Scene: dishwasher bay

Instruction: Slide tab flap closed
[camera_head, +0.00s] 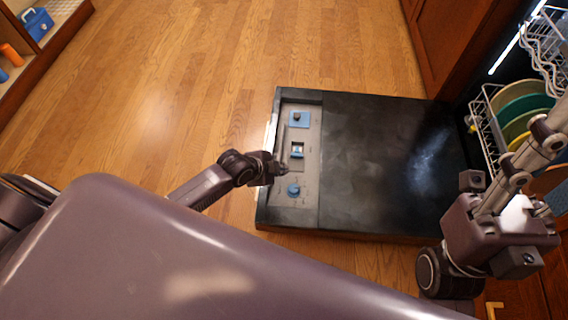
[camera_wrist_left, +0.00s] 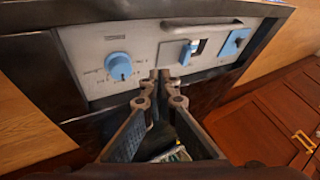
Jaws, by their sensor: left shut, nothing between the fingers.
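The grey control panel (camera_head: 286,210) lies along the left edge of the lowered black dishwasher door. Its middle control is a small blue tab flap (camera_head: 297,154) beside a dark opening with a pale part in it; the flap also shows in the left wrist view (camera_wrist_left: 173,54). The opening (camera_wrist_left: 198,47) shows uncovered to the right of the flap there. My left gripper (camera_head: 280,168) is shut and empty. Its fingertips (camera_wrist_left: 165,76) are just below the flap's left part; whether they touch is unclear. My right gripper's body (camera_head: 500,230) is at the right; its fingers are not clear.
A round blue dial (camera_wrist_left: 119,66) is left of the flap, and a blue square switch (camera_wrist_left: 236,42) is right of it. A bar handle (camera_wrist_left: 200,22) runs behind them. A rack with plates (camera_head: 488,115) stands right of the door. Wooden floor (camera_head: 190,80) is clear at left.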

